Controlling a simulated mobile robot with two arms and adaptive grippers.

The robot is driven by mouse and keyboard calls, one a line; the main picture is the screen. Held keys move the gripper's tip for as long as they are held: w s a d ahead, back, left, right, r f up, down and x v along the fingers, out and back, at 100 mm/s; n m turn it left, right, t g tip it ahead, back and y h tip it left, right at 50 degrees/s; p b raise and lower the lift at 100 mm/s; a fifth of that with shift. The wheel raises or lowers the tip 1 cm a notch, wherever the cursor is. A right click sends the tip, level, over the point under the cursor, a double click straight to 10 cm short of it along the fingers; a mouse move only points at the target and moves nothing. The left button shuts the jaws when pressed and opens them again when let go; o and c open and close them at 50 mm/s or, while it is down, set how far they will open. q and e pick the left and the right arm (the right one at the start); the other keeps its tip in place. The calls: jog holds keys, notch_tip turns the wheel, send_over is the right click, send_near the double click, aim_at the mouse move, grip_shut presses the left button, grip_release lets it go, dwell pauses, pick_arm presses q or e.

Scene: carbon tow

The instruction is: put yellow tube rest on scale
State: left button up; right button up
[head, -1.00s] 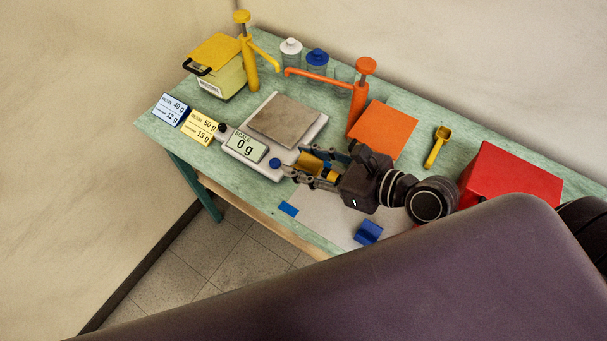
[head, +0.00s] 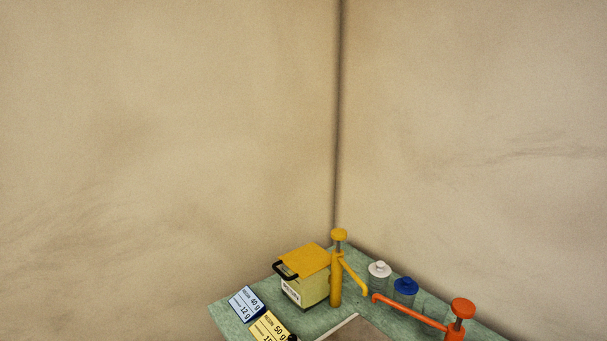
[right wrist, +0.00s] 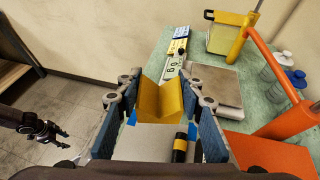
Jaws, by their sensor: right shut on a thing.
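The yellow tube rest (right wrist: 160,100), a V-shaped block, is between the blue-padded fingers of my right gripper (right wrist: 164,102), which is shut on it. In the head view only a corner of the scale (head: 345,326) shows at the bottom edge. My left gripper (right wrist: 60,133) shows at the left of the right wrist view, over the floor, with its fingers apart and empty. The head view shows neither gripper.
White-capped (head: 379,272) and blue-capped (head: 405,288) bottles stand near the wall. A yellow-and-black cylinder (right wrist: 180,148) and an orange square (right wrist: 270,150) are nearer my right gripper.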

jog(key=shift+d+r+n+g+b, duration=0.3)
jog(key=shift+d+n+b, duration=0.1)
jog(key=shift+d, duration=0.2)
jog(key=shift+d+r, duration=0.1)
jog(key=shift+r, duration=0.2)
jog(key=shift+y, duration=0.3)
